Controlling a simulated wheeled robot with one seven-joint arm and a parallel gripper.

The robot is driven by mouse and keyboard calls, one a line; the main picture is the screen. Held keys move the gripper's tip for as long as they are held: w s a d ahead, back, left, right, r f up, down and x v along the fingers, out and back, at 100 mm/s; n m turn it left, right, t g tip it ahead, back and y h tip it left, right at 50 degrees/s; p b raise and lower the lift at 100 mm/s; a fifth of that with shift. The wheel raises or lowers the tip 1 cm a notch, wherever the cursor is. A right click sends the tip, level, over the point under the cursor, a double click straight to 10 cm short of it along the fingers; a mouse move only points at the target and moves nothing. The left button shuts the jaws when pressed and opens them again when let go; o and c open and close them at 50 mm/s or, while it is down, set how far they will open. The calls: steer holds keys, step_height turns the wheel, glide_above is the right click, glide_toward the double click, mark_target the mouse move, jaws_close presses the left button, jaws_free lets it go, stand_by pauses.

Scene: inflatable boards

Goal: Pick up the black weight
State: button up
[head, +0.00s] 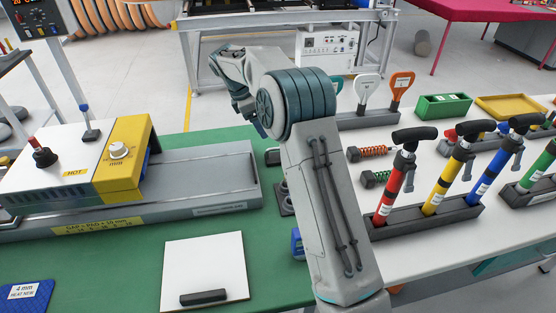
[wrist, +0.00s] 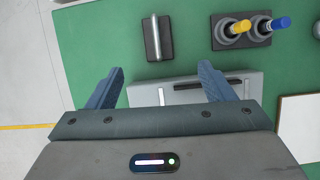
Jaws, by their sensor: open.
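A black block with a silver bar across its top, which looks like the black weight (wrist: 151,50), lies on the green mat (wrist: 95,45) at the top middle of the wrist view. My gripper (wrist: 160,80) is open, with its two blue fingers apart and nothing between them. In the picture the block lies beyond the fingertips, roughly centred between them. In the head view my gripper (head: 243,108) is small and partly hidden behind my arm, above the back of the green table. I cannot make out the block clearly in that view.
A grey metal bed (wrist: 178,91) lies below the fingers. Two dark fittings with yellow and blue tops (wrist: 243,28) stand right of the block. The yellow heat machine (head: 122,160) and white board (head: 205,270) are at left. Pumps (head: 396,185) stand on the right table.

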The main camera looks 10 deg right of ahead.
steer(key=shift+n, duration=0.3)
steer(key=x, duration=0.6)
steer(key=w+x, duration=0.1)
steer(key=x, duration=0.2)
steer(key=shift+a+f, duration=0.2)
steer(key=shift+f, duration=0.15)
steer(key=shift+s+p+x, duration=0.2)
steer(key=shift+p+x, duration=0.2)
steer(key=shift+x, duration=2.35)
steer(key=shift+a, duration=0.1)
steer(key=shift+c, duration=0.2)
steer(key=c, duration=1.4)
steer(key=shift+r, duration=0.1)
